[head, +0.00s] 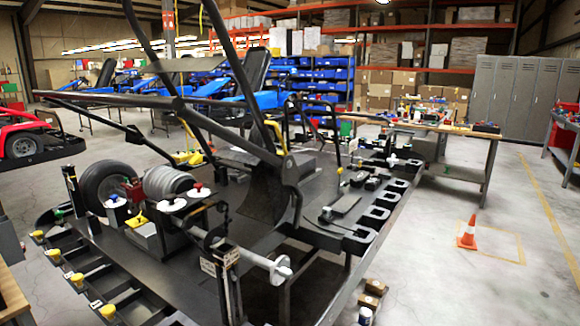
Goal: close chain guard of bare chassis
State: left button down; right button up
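The bare chassis (330,232) is a dark, flat frame on a stand, with dark tubes rising over it toward the upper left. A grey ribbed cylinder (168,183) sits on its left part beside a black tyre (103,187). A silver axle with a round hub (281,270) sticks out at the front. A dark upright panel (266,197) stands near the middle; I cannot tell whether it is the chain guard or whether the guard is open. Neither of my grippers shows.
An orange cone (467,233) stands on open floor at right. A workbench (440,128) with small parts is behind the chassis. Blue karts (240,80), shelves and grey lockers (515,95) fill the back. Small boxes (372,293) lie at the front.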

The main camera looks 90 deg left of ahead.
aim_at(266, 201)
jog(key=i+j+u, duration=0.25)
jog(key=u, duration=0.2)
jog(key=i+j+u, duration=0.1)
jog(key=i+u, duration=0.15)
jog(key=u, duration=0.2)
jog(key=i+u, duration=0.6)
jog(key=u, duration=0.25)
jog(key=i+l+u, duration=0.15)
jog(key=i+u, duration=0.15)
jog(key=u, duration=0.15)
jog(key=i+l+u, duration=0.2)
jog(key=u, duration=0.25)
jog(key=i+u, duration=0.25)
jog(key=u, duration=0.15)
jog(key=i+u, duration=0.25)
jog(key=u, duration=0.15)
jog(key=i+l+u, duration=0.1)
jog(key=i+u, duration=0.15)
jog(key=u, duration=0.15)
jog(key=i+l+u, duration=0.2)
jog(key=u, duration=0.2)
